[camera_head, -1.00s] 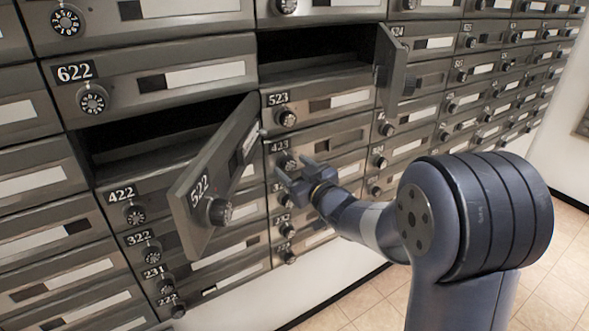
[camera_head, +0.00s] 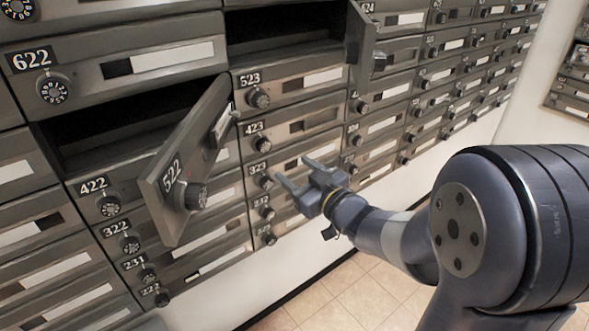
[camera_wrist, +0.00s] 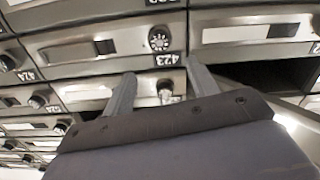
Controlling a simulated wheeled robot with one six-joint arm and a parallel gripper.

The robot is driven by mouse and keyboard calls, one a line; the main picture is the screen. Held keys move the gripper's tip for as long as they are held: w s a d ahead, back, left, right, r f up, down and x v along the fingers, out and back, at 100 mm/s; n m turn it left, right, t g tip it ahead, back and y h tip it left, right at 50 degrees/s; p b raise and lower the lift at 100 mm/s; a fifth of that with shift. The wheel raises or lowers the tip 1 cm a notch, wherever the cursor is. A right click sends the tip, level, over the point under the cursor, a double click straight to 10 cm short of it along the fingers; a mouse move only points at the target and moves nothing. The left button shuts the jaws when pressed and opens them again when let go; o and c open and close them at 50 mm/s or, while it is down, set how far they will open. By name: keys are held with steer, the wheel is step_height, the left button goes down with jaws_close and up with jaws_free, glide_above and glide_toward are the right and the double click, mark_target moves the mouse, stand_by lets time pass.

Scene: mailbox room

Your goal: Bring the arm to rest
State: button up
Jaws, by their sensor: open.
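My gripper (camera_head: 300,173) is open and empty in the head view, in front of the mailbox doors around number 323. Its two fingers point left toward the wall and look apart from the doors. In the wrist view my gripper (camera_wrist: 155,85) shows its two spread fingers with nothing held between them. The box front numbered 423 (camera_wrist: 105,48) shows beyond the fingertips in that view. My arm reaches in from the lower right of the head view.
The door numbered 522 (camera_head: 185,165) hangs open, left of my gripper. Its compartment (camera_head: 110,125) is dark. Another door (camera_head: 359,50) stands open at an upper compartment (camera_head: 290,30). Tiled floor (camera_head: 335,300) is clear below.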

mark_target(266, 147)
steer(key=x, duration=1.1)
steer(key=shift+s, duration=0.1)
steer(key=shift+d, duration=0.1)
